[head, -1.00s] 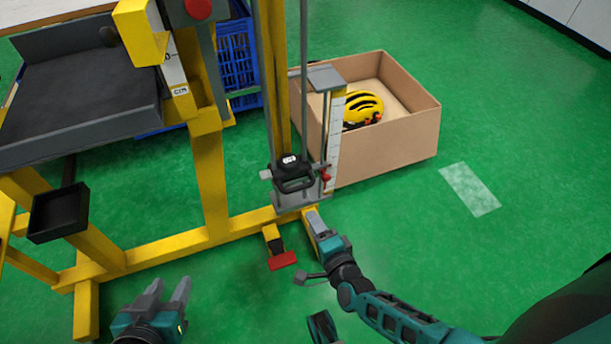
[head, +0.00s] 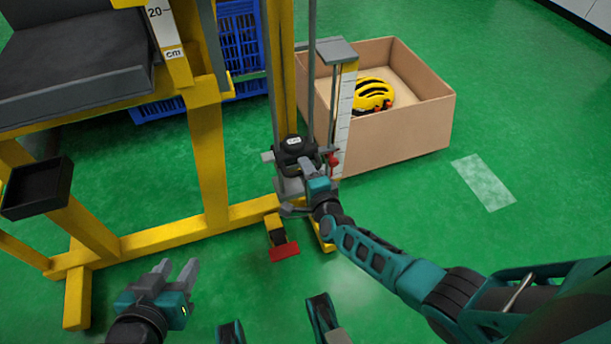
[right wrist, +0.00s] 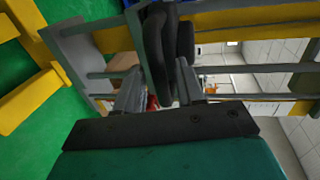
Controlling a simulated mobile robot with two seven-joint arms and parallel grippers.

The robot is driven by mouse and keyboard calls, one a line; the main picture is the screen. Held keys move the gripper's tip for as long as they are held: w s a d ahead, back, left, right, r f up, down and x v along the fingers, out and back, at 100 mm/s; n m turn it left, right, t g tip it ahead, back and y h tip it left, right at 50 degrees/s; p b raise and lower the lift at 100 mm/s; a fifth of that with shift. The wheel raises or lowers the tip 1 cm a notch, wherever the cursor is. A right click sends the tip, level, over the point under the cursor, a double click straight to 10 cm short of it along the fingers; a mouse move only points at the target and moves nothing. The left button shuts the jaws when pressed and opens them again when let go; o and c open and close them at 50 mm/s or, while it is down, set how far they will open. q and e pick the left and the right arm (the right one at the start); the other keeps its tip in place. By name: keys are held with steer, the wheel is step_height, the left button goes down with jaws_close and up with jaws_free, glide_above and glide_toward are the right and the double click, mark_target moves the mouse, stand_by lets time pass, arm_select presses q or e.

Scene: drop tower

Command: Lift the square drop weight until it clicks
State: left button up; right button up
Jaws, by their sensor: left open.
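The square drop weight (head: 291,150) is a black block with a white label and a black handle on its front. It sits low between the vertical rods of the yellow drop tower (head: 282,90). My right gripper (head: 305,163) is at the handle in the head view. In the right wrist view my right gripper (right wrist: 160,80) has its fingers apart, with the black handle (right wrist: 160,50) between them; I see no firm grip on it. My left gripper (head: 176,268) is open and empty, above the floor at the lower left, away from the weight.
A cardboard box (head: 405,128) with a yellow helmet (head: 372,95) stands behind the tower at right. A red pedal (head: 284,251) lies in front of the base. A black tray (head: 38,188) is at left, a blue crate (head: 240,50) behind. Floor at right is clear.

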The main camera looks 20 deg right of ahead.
steer(key=shift+w, duration=0.3)
steer(key=shift+c, duration=0.4)
jaws_close()
